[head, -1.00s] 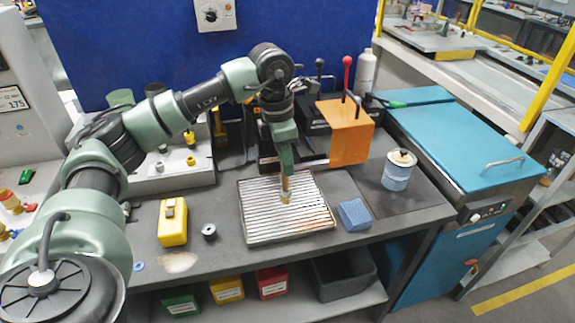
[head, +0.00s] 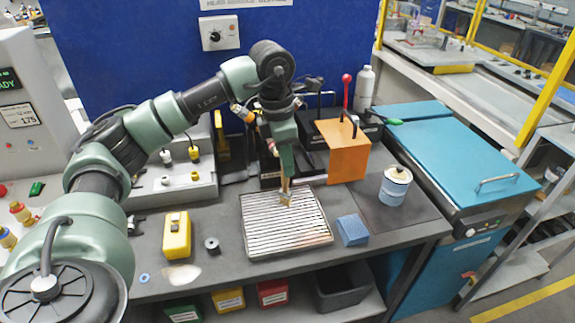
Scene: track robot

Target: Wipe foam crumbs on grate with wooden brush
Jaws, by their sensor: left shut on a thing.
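The metal grate (head: 285,235) lies on the dark workbench, with light slats running across it. My left gripper (head: 285,178) points down over the back part of the grate and is shut on the wooden brush (head: 285,196). The brush is upright, its handle in the jaws and its bristle end at or just above the slats; I cannot tell whether it touches. Foam crumbs are too small to make out on the grate. My right gripper is not in view.
A blue sponge (head: 352,230) sits right of the grate. A white-and-blue can (head: 395,185) and an orange block (head: 345,150) stand behind it. A blue panel (head: 150,50) rises behind.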

